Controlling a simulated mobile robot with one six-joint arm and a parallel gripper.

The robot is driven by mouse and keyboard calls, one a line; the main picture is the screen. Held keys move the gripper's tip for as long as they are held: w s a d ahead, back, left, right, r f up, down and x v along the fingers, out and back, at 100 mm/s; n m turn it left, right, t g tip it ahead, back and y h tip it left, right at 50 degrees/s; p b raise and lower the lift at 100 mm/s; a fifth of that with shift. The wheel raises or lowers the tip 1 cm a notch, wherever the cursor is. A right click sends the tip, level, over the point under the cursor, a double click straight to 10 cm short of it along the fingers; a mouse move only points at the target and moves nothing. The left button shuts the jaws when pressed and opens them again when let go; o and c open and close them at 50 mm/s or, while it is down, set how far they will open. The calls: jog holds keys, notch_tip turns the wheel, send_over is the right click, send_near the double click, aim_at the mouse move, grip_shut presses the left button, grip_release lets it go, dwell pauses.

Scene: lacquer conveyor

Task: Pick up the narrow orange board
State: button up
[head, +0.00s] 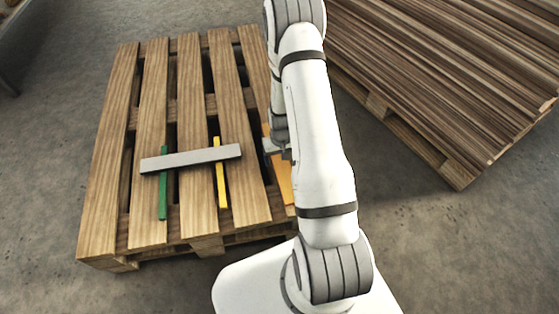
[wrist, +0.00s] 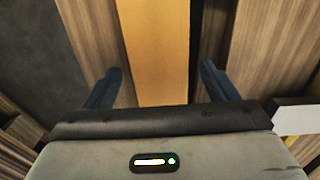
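The narrow orange board (wrist: 158,45) runs lengthwise through the middle of the wrist view. In the head view a piece of it (head: 284,180) shows beside my arm, at the right side of the pallet; the rest is hidden behind the arm. My gripper (wrist: 162,85) is open, with one dark finger on each side of the board and a gap to each. I cannot tell how far above the board the fingertips are. In the head view my gripper (head: 276,148) is mostly hidden by my arm.
A wooden pallet (head: 103,190) with open slots lies below. On it a grey board (head: 190,158) lies across a green strip (head: 163,183) and a yellow strip (head: 221,175). A tall stack of brown boards (head: 440,70) stands on another pallet at the right. Concrete floor surrounds them.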

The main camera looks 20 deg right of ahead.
jog(key=c, duration=1.1)
jog(key=shift+c, duration=0.2)
